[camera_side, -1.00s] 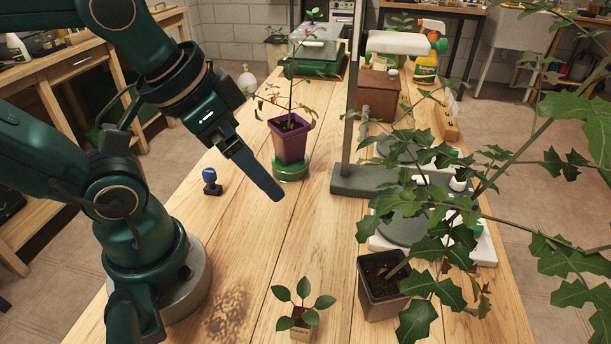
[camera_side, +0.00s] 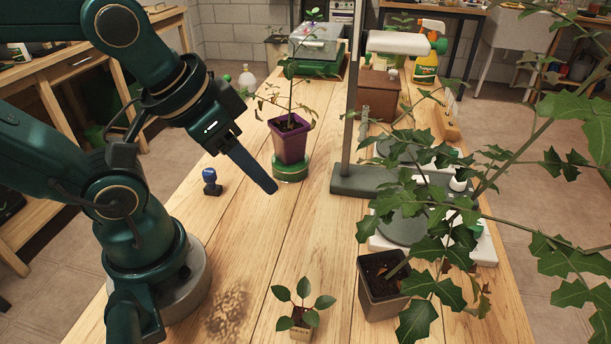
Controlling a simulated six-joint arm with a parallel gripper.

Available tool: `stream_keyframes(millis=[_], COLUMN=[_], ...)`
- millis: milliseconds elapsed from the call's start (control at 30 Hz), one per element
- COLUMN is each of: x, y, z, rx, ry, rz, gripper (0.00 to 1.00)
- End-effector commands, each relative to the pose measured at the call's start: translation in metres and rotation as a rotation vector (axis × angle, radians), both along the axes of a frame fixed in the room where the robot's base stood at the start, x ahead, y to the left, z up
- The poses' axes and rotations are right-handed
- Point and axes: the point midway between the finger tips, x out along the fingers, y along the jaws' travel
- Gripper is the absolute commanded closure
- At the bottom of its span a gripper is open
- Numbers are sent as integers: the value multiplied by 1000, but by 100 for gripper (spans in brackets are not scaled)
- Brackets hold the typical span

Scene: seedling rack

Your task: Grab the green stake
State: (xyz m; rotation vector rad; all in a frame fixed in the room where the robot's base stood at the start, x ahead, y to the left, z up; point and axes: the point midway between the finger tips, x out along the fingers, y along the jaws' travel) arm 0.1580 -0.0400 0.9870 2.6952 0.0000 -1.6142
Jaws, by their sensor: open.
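I cannot clearly make out a green stake in this view. A purple pot (camera_side: 290,144) with a tall thin-stemmed plant (camera_side: 291,85) stands upright on a round green base, behind and to the right of my gripper. My gripper (camera_side: 271,188) is above the table, angled down to the right, in front of the purple pot and apart from it. Its jaws are open with nothing seen between them; one finger hides the other from this side.
A blue-topped object (camera_side: 211,181) stands below my wrist. A small seedling (camera_side: 300,318) and a dark pot (camera_side: 381,282) are in front. A grey stand (camera_side: 363,182) with a tall post is right of the purple pot. Large leaves cover the right side. The middle table is clear.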

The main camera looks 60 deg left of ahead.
Motion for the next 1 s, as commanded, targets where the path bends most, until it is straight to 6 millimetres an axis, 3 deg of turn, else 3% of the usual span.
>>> stream_keyframes(millis=[167, 267, 633, 1000], x=[-2, -5, 15, 63], y=[1, 11, 98, 183], z=[-1, 2, 23, 36], rx=[22, 121, 645, 979], ry=[11, 30, 408, 969], rz=[-35, -121, -492, -772], gripper=[57, 57, 57, 57])
